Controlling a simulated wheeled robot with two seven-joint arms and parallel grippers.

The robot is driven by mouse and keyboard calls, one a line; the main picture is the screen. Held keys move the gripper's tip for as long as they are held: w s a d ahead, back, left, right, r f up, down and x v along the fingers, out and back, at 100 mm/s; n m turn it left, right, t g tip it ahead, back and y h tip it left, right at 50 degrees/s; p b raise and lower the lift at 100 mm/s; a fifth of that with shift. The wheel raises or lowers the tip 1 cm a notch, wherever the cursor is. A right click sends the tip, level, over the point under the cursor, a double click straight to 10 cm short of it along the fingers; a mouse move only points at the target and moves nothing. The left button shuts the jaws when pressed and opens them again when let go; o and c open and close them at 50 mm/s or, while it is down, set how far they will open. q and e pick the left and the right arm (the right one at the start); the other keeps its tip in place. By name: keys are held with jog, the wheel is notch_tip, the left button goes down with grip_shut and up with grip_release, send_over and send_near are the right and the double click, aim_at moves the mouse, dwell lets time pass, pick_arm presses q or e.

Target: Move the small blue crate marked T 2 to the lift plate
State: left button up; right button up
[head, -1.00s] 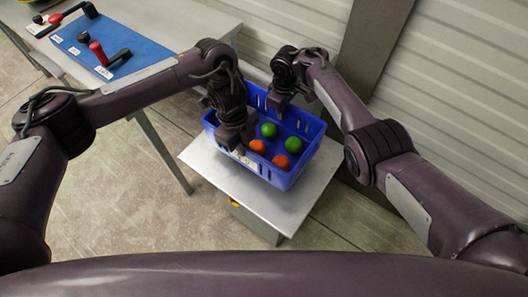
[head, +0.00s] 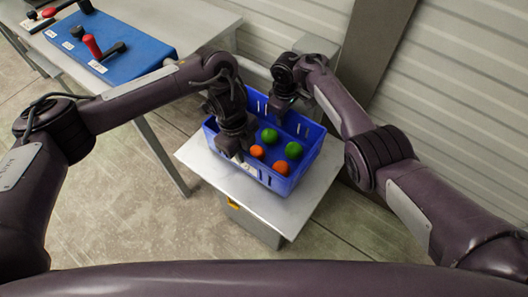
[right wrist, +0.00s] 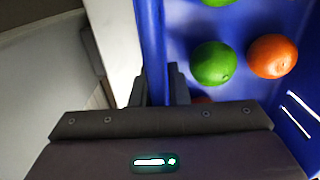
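The small blue crate (head: 268,176) is on a grey metal plate (head: 205,167), appearing to rest flat.
A table (head: 205,30) at the upper left carries a blue board (head: 130,65) with red and black handles and labels. A corrugated wall (head: 460,90) and dark post (head: 370,50) stand behind the plate. Floor is clear at front left.

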pick_arm(q)
jog(key=shift+o, duration=1.2)
jog(key=shift+r, duration=0.1)
pick_arm(e)
jog(key=shift+o, duration=1.2)
jog(key=shift+r, duration=0.1)
pick_arm(q)
jog(key=shift+r, duration=0.1)
jog(key=shift+w+r, duration=0.1)
jog(key=shift+r, duration=0.25)
pick_arm(e)
jog(key=shift+r, duration=0.1)
notch_tip(320, 180, up, 7)
jog(key=shift+r, duration=0.1)
pick_arm(q)
notch_tip(320, 180, up, 11)
jog(key=a, duration=0.1)
jog(key=shift+w, duration=0.3)
jog(key=shift+r, duration=0.1)
pick_arm(e)
jog(key=shift+r, duration=0.1)
